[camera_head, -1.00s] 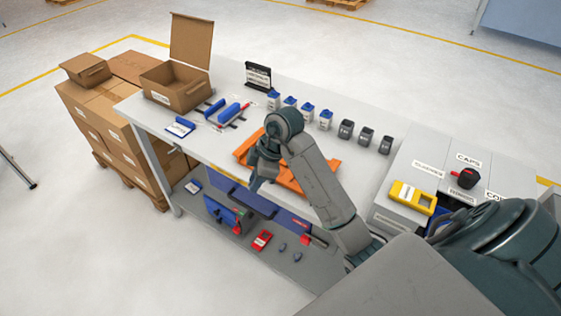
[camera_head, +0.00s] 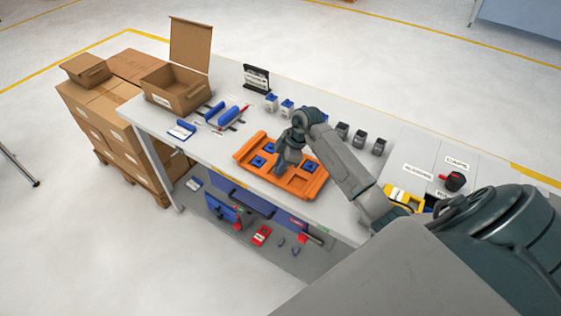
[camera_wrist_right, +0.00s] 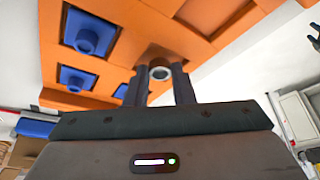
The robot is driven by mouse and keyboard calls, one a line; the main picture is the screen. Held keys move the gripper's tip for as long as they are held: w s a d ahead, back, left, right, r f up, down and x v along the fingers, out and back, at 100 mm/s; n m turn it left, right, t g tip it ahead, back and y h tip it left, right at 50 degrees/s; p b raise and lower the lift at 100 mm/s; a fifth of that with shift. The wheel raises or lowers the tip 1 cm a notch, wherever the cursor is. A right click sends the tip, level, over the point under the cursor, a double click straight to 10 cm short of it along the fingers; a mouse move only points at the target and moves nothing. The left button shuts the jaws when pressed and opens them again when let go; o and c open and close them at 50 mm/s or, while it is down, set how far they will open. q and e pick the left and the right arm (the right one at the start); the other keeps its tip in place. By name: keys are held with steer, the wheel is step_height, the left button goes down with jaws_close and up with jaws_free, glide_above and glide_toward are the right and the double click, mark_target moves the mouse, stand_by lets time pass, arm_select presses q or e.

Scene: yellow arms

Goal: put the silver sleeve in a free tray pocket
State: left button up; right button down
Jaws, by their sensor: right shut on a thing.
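The orange tray (camera_head: 241,156) lies on the workbench, and it also fills the top of the right wrist view (camera_wrist_right: 120,14). Several of its pockets hold blue parts (camera_head: 258,162); other pockets look bare in the right wrist view. My right gripper (camera_head: 281,168) is over the middle of the tray, pointing down. It is shut on the silver sleeve (camera_wrist_right: 160,73), whose round open end shows between the fingers. The sleeve is hidden in the head view. I cannot tell whether it touches the tray. My left gripper is not in view.
Grey bins (camera_head: 360,137) and blue-topped containers (camera_head: 287,107) stand behind the tray. A blue roller (camera_head: 229,116) and an open cardboard box (camera_head: 176,88) are to the left. A yellow object (camera_head: 404,198) lies to the right, partly hidden by my arm.

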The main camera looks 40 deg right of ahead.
steer(key=shift+f, duration=0.1)
steer(key=shift+f, duration=0.25)
steer(key=c, duration=1.5)
jaws_free()
steer(key=shift+r, duration=0.15)
steer(key=p+v, duration=0.8)
steer(key=v, duration=0.4)
steer(key=shift+r, duration=0.2)
